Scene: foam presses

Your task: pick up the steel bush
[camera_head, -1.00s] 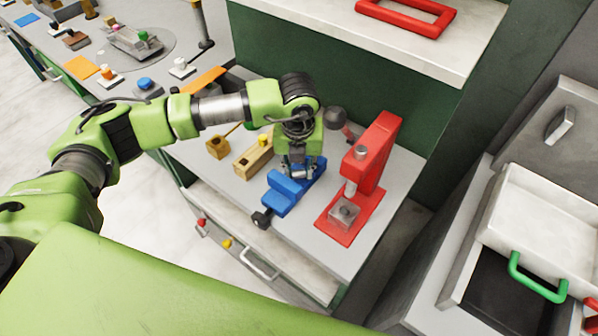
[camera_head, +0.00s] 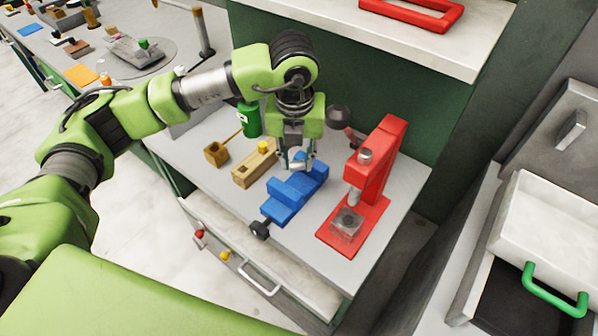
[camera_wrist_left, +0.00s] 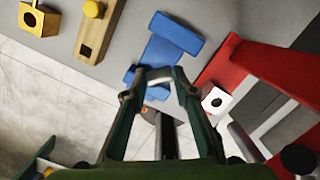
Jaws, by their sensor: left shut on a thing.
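My left gripper (camera_head: 296,163) is above the blue vise (camera_head: 284,200), between the wooden block and the red press. In the left wrist view its fingertips (camera_wrist_left: 159,76) are close together, shut on a small grey piece, the steel bush (camera_wrist_left: 158,73). The bush is mostly hidden by the fingers, and its shape is hard to make out. The blue vise also shows beyond the fingertips in the wrist view (camera_wrist_left: 178,33). My right gripper is not in view.
A red press (camera_head: 377,160) with a grey holed block (camera_head: 347,223) stands right of the vise. A wooden block with a yellow knob (camera_head: 254,166), a small holed wooden block (camera_head: 216,154) and a green can (camera_head: 249,119) stand to the left. A shelf (camera_head: 430,48) overhangs behind.

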